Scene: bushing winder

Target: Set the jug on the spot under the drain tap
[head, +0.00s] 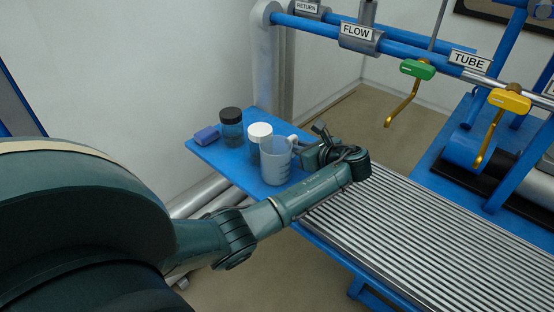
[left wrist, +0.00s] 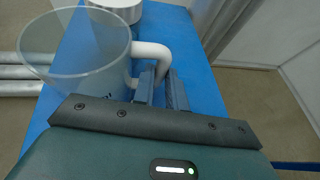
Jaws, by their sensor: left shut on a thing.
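The jug (head: 275,164) is a translucent, measuring-cup-like vessel with a white handle, upright at the blue shelf in the head view. In the left wrist view the jug (left wrist: 75,48) fills the upper left, with its handle (left wrist: 152,50) reaching between my fingers. My left gripper (head: 297,147) is shut on the handle; its fingers also show in the left wrist view (left wrist: 160,88). I cannot tell whether the jug touches the shelf. My right gripper is not in view.
On the blue shelf (head: 214,154) stand a dark-capped jar (head: 231,128), a white-capped jar (head: 259,138) and a blue block (head: 206,135). A ribbed metal grate (head: 440,225) stretches to the right and looks clear. Pipes labelled FLOW (head: 356,31) and TUBE (head: 468,61) cross above.

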